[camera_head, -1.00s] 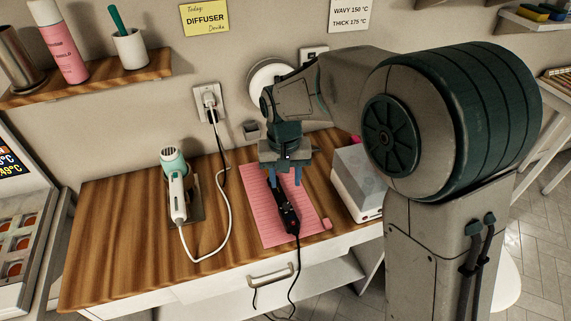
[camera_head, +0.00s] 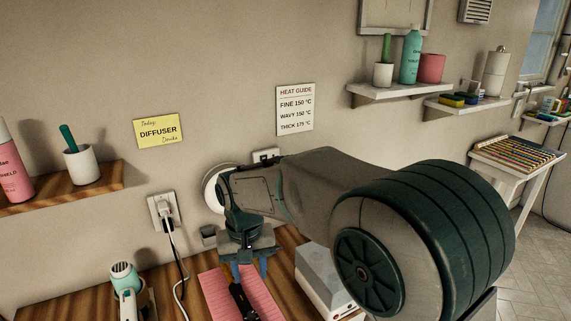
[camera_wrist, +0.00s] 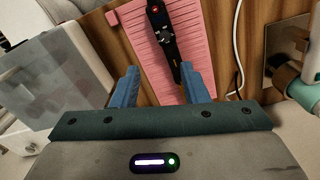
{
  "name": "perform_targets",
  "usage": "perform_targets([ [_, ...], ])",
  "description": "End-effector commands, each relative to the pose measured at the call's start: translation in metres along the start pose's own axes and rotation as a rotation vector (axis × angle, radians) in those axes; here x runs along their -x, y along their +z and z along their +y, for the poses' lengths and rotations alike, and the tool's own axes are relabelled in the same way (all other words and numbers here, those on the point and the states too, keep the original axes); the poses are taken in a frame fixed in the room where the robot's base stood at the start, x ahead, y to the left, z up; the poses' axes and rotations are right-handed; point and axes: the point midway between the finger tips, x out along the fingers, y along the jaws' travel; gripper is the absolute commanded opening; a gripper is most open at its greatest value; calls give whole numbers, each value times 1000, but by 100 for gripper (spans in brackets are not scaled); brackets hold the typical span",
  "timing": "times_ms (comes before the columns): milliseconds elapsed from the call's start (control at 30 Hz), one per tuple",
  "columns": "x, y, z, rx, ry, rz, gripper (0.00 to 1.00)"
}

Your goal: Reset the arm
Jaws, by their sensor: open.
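My gripper (camera_head: 251,269) is open, with its two blue fingers pointing down over the far end of the pink ribbed mat (camera_head: 214,288). A black styling tool (camera_head: 242,301) lies on the mat, just below the fingers in the picture. In the wrist view, my gripper (camera_wrist: 162,86) has an empty gap between its fingers, and the black tool (camera_wrist: 163,35) lies ahead of them on the pink mat (camera_wrist: 203,38). Its near end shows close to the right finger; whether they touch I cannot tell.
A teal and white dryer (camera_head: 126,285) stands left of the mat. A pale, clear-lidded box (camera_head: 322,280) stands to the right. A wall outlet (camera_head: 161,210) with a plugged cord is behind. A wooden shelf (camera_head: 105,183) is at left, white shelves (camera_head: 400,91) at right.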

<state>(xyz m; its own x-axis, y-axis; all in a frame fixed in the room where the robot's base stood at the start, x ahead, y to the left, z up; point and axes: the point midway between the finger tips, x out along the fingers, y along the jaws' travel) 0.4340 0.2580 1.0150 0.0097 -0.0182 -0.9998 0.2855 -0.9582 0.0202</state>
Motion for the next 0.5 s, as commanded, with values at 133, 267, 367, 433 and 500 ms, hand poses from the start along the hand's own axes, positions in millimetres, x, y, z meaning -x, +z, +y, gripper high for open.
perform_targets([
  [133,17,21,50,-55,-16,38,41],
  [267,28,53,98,-110,-26,81,41],
  [367,32,82,130,-151,-27,114,41],
  [433,33,104,149,-180,-25,137,41],
  [500,32,126,166,-208,-20,162,41],
])
